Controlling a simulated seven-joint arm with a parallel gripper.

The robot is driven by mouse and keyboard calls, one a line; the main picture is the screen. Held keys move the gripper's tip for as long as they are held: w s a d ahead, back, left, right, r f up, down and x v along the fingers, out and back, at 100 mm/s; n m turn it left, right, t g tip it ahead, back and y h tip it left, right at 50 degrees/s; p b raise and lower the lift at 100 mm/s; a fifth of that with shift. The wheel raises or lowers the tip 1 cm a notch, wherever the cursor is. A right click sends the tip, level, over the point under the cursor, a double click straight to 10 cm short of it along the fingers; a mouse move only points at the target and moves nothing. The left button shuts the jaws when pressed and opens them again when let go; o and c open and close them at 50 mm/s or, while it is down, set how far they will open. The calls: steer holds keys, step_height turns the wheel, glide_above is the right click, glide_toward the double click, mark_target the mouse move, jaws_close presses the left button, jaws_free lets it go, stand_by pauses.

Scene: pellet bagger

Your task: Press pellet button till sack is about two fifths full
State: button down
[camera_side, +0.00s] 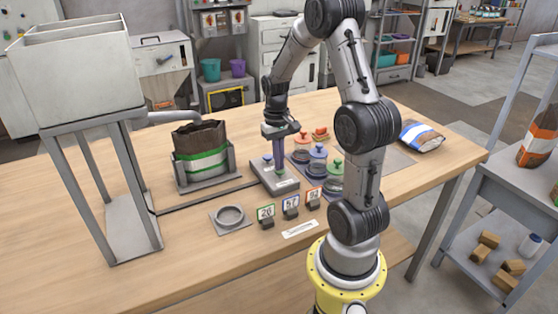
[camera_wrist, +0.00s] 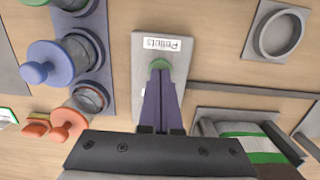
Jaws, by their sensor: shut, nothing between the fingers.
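The sack (camera_side: 201,150) is brown with a green and white band. It stands open-topped in a grey holder (camera_side: 206,182) below the spout; its fill level cannot be made out. Part of it shows at the lower right of the wrist view (camera_wrist: 252,143). The pellet button (camera_wrist: 160,64) is green, on a grey box (camera_wrist: 145,75) labelled "Pellets"; the box also shows in the side view (camera_side: 273,179). My gripper (camera_wrist: 160,77) is shut and empty, its purple fingers pointing down with tips at the button, partly covering it. I cannot tell whether the button is pressed in.
A grey hopper (camera_side: 75,75) stands at the left. Jars with coloured knobs (camera_side: 317,160) stand close right of the button box. A round dish (camera_side: 230,215) and number cards (camera_side: 290,207) are in front. A banded bag (camera_side: 421,137) lies at the table's right.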

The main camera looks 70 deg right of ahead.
mark_target(280, 173)
steer(key=shift+f, duration=0.95)
steer(key=shift+s+a+f, duration=0.15)
steer(key=shift+a, duration=0.05)
stand_by(6.8)
